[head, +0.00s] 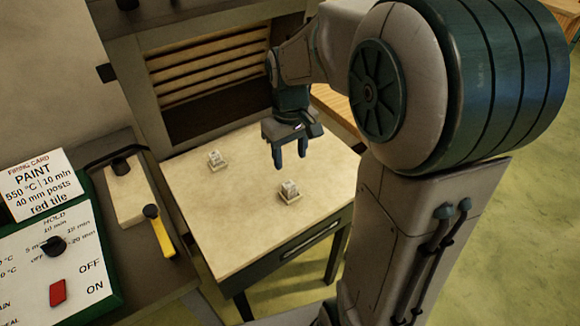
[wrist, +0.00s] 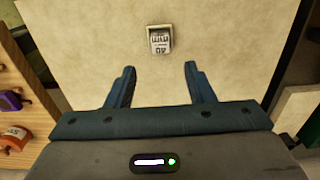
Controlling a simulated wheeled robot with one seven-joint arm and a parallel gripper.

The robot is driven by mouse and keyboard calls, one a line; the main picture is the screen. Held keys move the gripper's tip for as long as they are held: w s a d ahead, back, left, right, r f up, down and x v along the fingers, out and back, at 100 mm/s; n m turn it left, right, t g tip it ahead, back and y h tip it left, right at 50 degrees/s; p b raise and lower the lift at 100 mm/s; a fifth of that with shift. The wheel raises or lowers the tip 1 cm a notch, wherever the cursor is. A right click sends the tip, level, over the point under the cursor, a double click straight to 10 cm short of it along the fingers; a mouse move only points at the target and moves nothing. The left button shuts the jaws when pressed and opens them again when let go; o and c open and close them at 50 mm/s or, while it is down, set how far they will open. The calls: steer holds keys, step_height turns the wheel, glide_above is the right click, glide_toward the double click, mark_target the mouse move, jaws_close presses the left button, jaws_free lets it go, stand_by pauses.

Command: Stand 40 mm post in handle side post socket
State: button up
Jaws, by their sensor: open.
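A short pale post (head: 290,189) sits in a small square socket (head: 291,200) near the drawer-handle edge of the cream table. A similar pale post (head: 213,156) sits in another square socket (head: 218,168) farther back left. In the wrist view, one post (wrist: 160,46) shows in its socket with a printed label that seems to read 40 mm. My gripper (head: 290,160) is open and empty above the table, just behind the nearer post in the head view. In the wrist view its fingers (wrist: 159,70) point towards the post, which lies beyond the tips.
The cream tabletop (head: 230,215) is otherwise clear. A slatted opening (head: 208,72) stands behind it. At left are a firing card (head: 38,186) reading 40 mm posts and red tile, a control panel (head: 60,255) and a yellow handle (head: 160,232). A wooden shelf (wrist: 22,95) holds small items.

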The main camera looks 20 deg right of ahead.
steer(key=s+r+m+t, duration=0.2)
steer(key=s+m+t, duration=0.1)
steer(key=s, duration=1.1)
steer(key=shift+m, duration=0.4)
stand_by(0.5)
